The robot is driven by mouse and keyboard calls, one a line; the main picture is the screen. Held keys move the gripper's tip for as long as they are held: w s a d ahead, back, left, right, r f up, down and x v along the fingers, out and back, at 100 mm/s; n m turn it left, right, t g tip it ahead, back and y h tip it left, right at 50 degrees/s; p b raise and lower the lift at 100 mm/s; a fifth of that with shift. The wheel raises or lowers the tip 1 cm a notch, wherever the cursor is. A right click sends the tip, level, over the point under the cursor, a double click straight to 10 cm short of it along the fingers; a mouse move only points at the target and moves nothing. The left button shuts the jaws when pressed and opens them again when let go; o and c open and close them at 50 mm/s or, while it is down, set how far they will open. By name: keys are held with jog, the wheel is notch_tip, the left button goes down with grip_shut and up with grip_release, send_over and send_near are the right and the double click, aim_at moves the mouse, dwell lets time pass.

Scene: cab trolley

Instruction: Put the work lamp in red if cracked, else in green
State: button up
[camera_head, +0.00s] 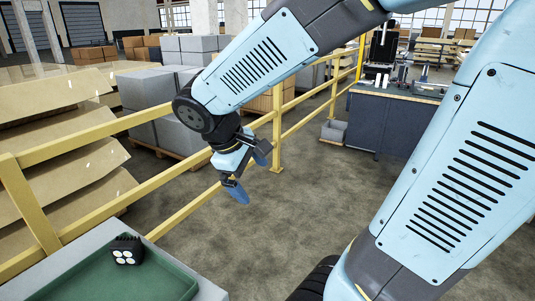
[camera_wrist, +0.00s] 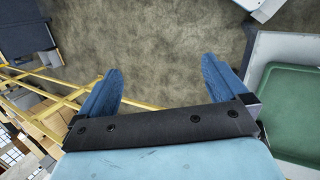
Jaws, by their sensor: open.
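The work lamp (camera_head: 125,250) is a small black block with several round white lenses. It rests in the green tray (camera_head: 150,282) at the lower left of the head view. I cannot tell at this size whether its lenses are cracked. My gripper (camera_head: 250,178) hangs in the air over the floor, up and to the right of the tray, empty. In the wrist view my gripper (camera_wrist: 165,85) shows two blue fingers wide apart with only floor between them. The green tray (camera_wrist: 290,110) shows at the right there, without the lamp. No red container shows.
A yellow railing (camera_head: 180,185) runs behind the tray and my gripper. Pallets with grey boxes (camera_head: 150,90) and stacked sheets (camera_head: 60,130) stand beyond it. A dark workbench (camera_head: 390,120) with tools is at the back right. The floor between is clear.

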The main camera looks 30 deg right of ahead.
jog(key=s+d+r+m+t+y, duration=0.1)
jog(key=s+r+m+t+y, duration=0.3)
jog(key=r+m, duration=0.3)
jog(key=shift+s+d+r+y, duration=0.3)
jog(key=shift+s+y, duration=0.2)
jog(key=shift+s, duration=0.2)
jog(key=shift+f, duration=0.1)
